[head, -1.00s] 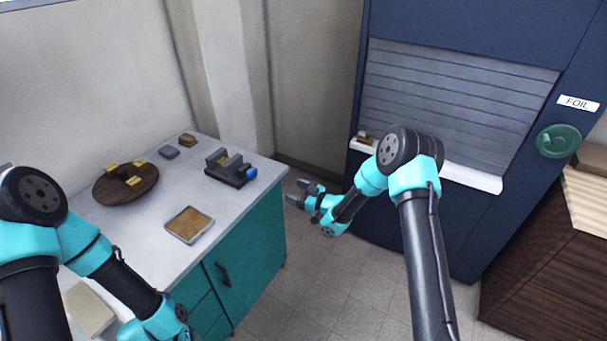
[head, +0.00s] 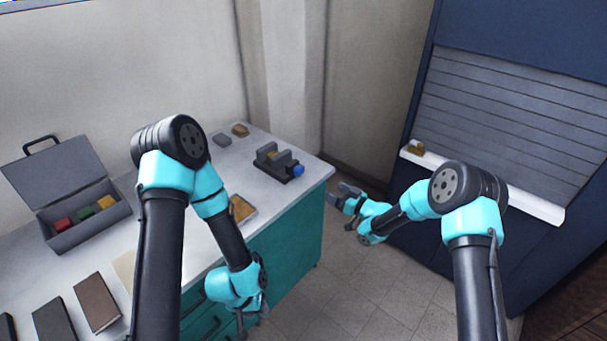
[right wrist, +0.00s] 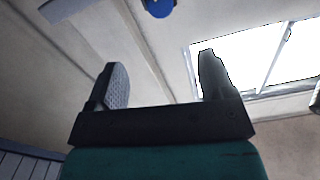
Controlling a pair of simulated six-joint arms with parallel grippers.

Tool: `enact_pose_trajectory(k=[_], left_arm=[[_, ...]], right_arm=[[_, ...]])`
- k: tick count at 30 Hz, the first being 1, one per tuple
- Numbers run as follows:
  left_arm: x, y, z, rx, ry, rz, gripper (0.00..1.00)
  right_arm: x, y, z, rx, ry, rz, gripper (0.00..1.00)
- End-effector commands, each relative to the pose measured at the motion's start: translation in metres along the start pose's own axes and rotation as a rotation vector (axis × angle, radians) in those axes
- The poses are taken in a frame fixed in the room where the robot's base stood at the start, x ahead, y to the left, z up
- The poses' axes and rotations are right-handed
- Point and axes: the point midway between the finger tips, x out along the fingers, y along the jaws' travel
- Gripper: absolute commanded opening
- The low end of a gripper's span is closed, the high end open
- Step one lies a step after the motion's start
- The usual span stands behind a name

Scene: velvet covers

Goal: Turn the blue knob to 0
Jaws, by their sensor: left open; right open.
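The blue knob (head: 298,170) sits on the right end of a dark grey vise-like device (head: 272,162) on the counter's far right corner. A blue round part, apparently the same knob (right wrist: 158,8), is cut by the top edge of the right wrist view. No dial marks can be read. My right gripper (head: 343,193) is open and empty, to the right of the knob and apart from it, beyond the counter edge. Its two fingers also show in the right wrist view (right wrist: 160,82). My left gripper (head: 252,320) is low at the counter's front, away from the knob; it is open.
The counter (head: 275,205) has teal cabinets below. An open grey toolbox (head: 90,237) with coloured blocks stands left. Dark books (head: 97,302) lie in front. A tan tray (head: 242,209) is partly behind my left arm. A blue shuttered cabinet (head: 490,130) stands right; floor between is clear.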

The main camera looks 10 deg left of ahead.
Motion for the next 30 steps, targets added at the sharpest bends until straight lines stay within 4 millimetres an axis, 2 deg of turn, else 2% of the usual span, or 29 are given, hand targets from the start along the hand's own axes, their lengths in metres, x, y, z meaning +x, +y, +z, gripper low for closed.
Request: enact_pose_trajectory(k=[8,21,30], left_arm=[[0.000,0.000,0.000,0.000,0.000,0.000,0.43],[0.000,0.000,0.000,0.000,0.000,0.000,0.43],[0.000,0.000,0.000,0.000,0.000,0.000,0.43]], right_arm=[[0.038,-0.001,0.000,-0.003,0.001,-0.002,0.76],[0.113,-0.001,0.000,-0.003,0.001,-0.002,0.76],[0.153,0.000,0.000,-0.002,0.000,0.000,0.76]])
